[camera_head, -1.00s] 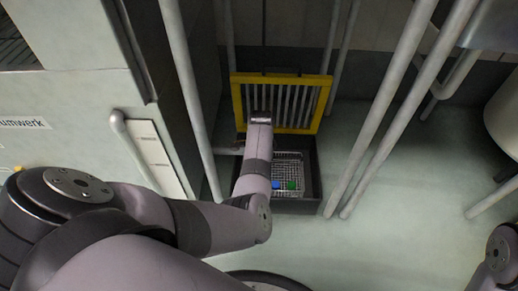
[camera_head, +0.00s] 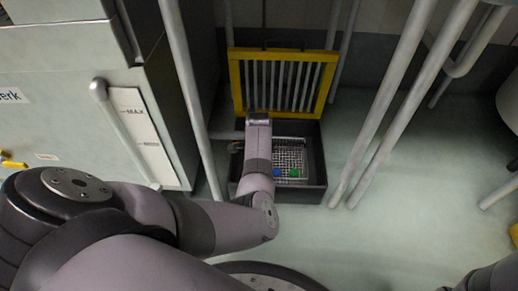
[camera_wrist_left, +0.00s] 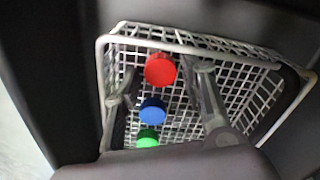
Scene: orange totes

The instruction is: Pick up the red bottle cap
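The red bottle cap (camera_wrist_left: 160,69) lies in a white wire basket (camera_wrist_left: 270,62) in the left wrist view. My left gripper (camera_wrist_left: 166,72) is open, with one finger on each side of the red cap; I cannot tell whether they touch it. A blue cap (camera_wrist_left: 152,110) and a green cap (camera_wrist_left: 147,138) lie nearer. In the head view the blue cap (camera_head: 278,172) and green cap (camera_head: 294,173) show in the basket (camera_head: 291,149), while my left arm hides the red cap and left gripper.
The basket sits in a dark box (camera_head: 315,188) with a raised yellow-framed grille lid (camera_head: 322,88). Grey pipes (camera_head: 398,95) stand to the right and another pipe (camera_head: 188,100) to the left. A pale cabinet (camera_head: 60,125) is at left. Open floor (camera_head: 440,160) lies at right.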

